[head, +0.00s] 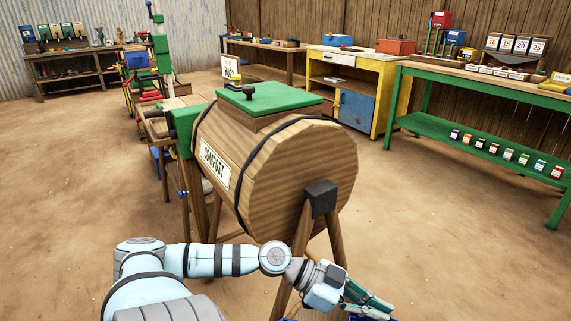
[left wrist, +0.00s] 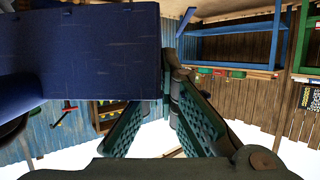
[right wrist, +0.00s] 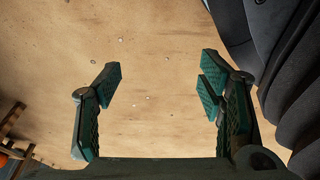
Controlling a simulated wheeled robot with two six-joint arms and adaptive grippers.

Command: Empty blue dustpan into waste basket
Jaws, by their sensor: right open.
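The blue dustpan (left wrist: 80,50) appears as a large dark blue slab filling the upper left of the left wrist view. Its edge covers one fingertip of my left gripper (left wrist: 172,75), whose fingers come together beside it and appear shut on it; the grip point itself is hidden. In the head view my left gripper (head: 362,300) is low, in front of the compost barrel's near end. My right gripper (right wrist: 160,85) is open and empty above bare floor, and it is outside the head view. I cannot make out the waste basket or any dustpan contents.
A wooden compost barrel (head: 285,175) with a green lid (head: 262,98) stands close ahead on wooden legs. A green bench (head: 490,90) is at the right, and a yellow cabinet (head: 378,68) is behind. The brown floor (head: 455,235) at the right is clear.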

